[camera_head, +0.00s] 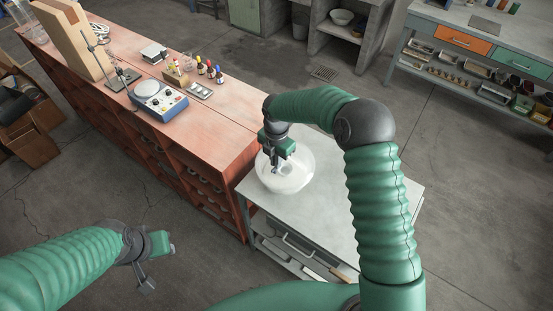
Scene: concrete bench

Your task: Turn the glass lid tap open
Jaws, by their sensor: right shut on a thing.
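A round glass vessel (300,181) with a pale, whitish look stands on the grey metal table near its back left corner. My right gripper (280,169) reaches down over the middle of its lid from above and is shut on the tap there. The tap itself is mostly hidden by the gripper and too small to make out, so I cannot tell how far it is turned. My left gripper (160,266) hangs at the lower left, with its fingers apart and nothing between them, away from the vessel.
The grey metal table (335,210) has bare top beside the vessel and a lower shelf. A reddish bench (215,118) adjoins it at the left, carrying a blue-and-white device (158,100), small bottles (210,70) and a stand. A workbench with an orange drawer (462,40) stands far right.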

